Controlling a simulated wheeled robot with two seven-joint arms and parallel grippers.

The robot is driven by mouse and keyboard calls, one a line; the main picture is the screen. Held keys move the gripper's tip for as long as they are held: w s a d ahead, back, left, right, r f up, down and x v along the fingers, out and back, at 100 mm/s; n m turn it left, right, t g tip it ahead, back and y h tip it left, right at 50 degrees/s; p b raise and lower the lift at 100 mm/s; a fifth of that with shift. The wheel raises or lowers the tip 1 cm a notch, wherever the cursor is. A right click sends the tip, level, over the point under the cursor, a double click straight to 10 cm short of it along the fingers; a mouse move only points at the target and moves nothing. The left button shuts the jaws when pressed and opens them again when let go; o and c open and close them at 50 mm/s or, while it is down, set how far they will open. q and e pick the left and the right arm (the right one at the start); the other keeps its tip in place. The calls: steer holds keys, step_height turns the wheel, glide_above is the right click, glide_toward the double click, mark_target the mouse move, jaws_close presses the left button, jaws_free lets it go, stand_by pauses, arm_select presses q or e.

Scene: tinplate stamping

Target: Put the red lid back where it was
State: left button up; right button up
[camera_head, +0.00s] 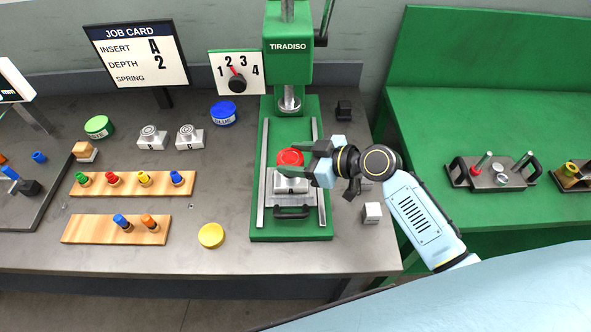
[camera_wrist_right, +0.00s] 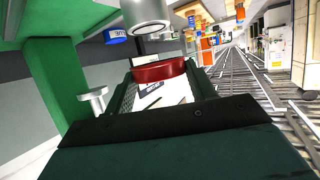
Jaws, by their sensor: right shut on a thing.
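The red lid (camera_head: 289,156) is round and sits between the fingertips of my right gripper (camera_head: 308,160), which is shut on it. It also shows as a red disc in the right wrist view (camera_wrist_right: 158,70). In the head view it appears over the back part of a grey block (camera_head: 291,186) on the green press bed. I cannot tell whether lid and block touch. The press ram (camera_head: 289,101) is behind the lid; in the wrist view it (camera_wrist_right: 147,14) is close above. My left gripper is not in view.
A blue lid (camera_head: 223,112), a green lid (camera_head: 99,127) and a yellow lid (camera_head: 211,235) lie on the grey bench. Two wooden racks (camera_head: 103,184) (camera_head: 75,230) hold coloured pegs. Grey blocks (camera_head: 152,137) (camera_head: 373,212) stand around. The front middle of the bench is mostly clear.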

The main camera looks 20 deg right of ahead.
steer(key=shift+f, duration=2.3)
steer(key=shift+f+b, duration=0.1)
steer(key=shift+b, duration=0.25)
steer(key=shift+f, duration=0.1)
steer(key=o, duration=1)
steer(key=shift+o, duration=0.2)
